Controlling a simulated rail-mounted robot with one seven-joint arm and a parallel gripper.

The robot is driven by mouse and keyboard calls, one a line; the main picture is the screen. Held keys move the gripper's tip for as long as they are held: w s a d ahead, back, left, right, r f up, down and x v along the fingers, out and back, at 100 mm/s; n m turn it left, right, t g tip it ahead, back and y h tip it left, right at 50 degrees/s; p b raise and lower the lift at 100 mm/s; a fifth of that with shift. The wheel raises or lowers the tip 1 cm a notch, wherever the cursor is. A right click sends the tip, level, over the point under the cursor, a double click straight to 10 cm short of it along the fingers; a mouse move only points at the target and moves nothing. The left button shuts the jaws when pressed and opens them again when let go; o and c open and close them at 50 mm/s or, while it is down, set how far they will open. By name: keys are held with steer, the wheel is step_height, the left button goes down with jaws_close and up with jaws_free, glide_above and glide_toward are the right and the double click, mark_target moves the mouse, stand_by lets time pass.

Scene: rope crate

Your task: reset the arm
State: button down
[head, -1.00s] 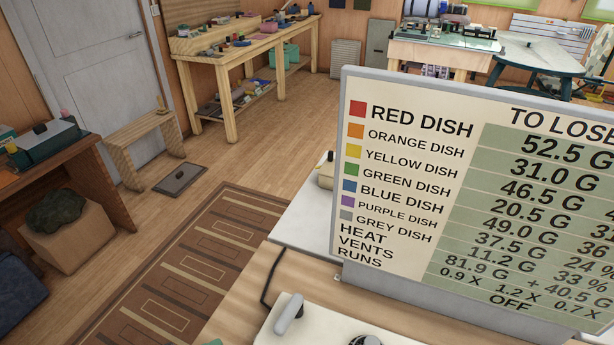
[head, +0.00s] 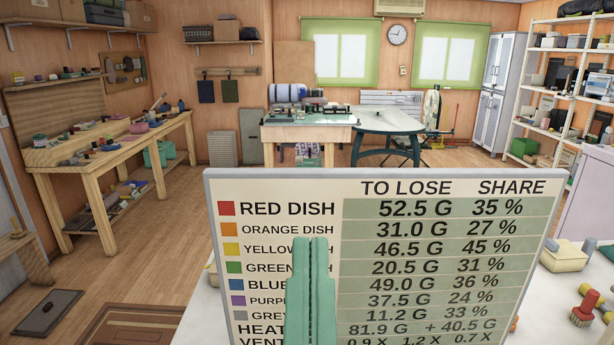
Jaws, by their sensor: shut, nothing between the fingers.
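My gripper (head: 311,242) shows as two green fingers pointing up, in front of the lower left part of the chart board. Its fingers lie side by side, shut, with nothing between them. They cover parts of the yellow, green, blue, purple and grey dish rows. The rest of my arm is out of the picture.
The chart board (head: 290,186) stands upright close in front, listing dishes, grams and shares. A wooden workbench (head: 150,138) is at the left; open floor lies behind the board.

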step_height(320, 180, up, 22)
steer(key=p, duration=2.1)
steer(key=shift+a, duration=0.15)
steer(key=shift+f, duration=0.15)
